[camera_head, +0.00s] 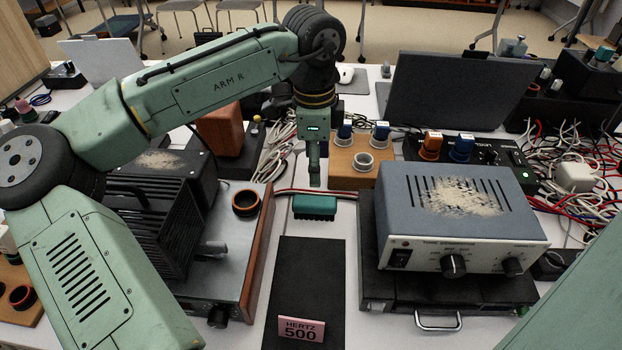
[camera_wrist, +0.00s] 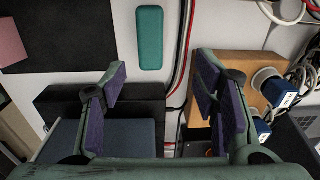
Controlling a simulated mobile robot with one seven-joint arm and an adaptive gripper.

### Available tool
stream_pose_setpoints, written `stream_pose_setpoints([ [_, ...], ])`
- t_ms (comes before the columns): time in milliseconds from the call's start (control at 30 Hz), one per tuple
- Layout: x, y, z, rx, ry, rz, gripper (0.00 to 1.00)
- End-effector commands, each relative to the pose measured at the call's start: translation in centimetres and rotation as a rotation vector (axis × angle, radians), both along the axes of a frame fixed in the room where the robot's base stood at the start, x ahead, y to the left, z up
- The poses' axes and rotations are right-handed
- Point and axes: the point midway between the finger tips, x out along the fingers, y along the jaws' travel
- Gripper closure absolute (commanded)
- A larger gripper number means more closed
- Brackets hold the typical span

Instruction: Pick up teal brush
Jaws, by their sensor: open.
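The teal brush (camera_head: 314,203) lies on the white table just beyond the far end of a black mat (camera_head: 300,270), dark bristles towards me. In the wrist view the brush (camera_wrist: 150,38) is at the top centre, its plain teal back up and its long side upright in the picture. My gripper (camera_head: 315,178) hangs from the arm above and close to the brush, pointing down. In the wrist view my gripper (camera_wrist: 160,84) shows two fingers spread wide with nothing between them. The brush is beyond the fingertips there, not touched.
A wooden block (camera_head: 347,182) with round sockets stands just behind the brush. A blue-grey tone generator (camera_head: 455,205) is at right, and a metal-topped amplifier (camera_head: 225,275) at left. Red and black cables (camera_wrist: 184,50) run beside the brush.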

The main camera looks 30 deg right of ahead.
Motion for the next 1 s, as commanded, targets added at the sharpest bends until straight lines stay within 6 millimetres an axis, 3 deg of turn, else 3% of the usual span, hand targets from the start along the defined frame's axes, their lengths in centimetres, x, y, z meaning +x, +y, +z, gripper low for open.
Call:
stream_pose_setpoints([
  [400,-0.4,0.9,-5.4,0.052,0.023,-0.003,0.45],
  [567,-0.5,0.9,-6.4,0.052,0.021,-0.003,0.45],
  [833,-1.0,0.9,-10.2,0.052,0.022,-0.004,0.45],
  [1000,-1.0,0.9,-11.2,0.05,0.021,-0.003,0.45],
])
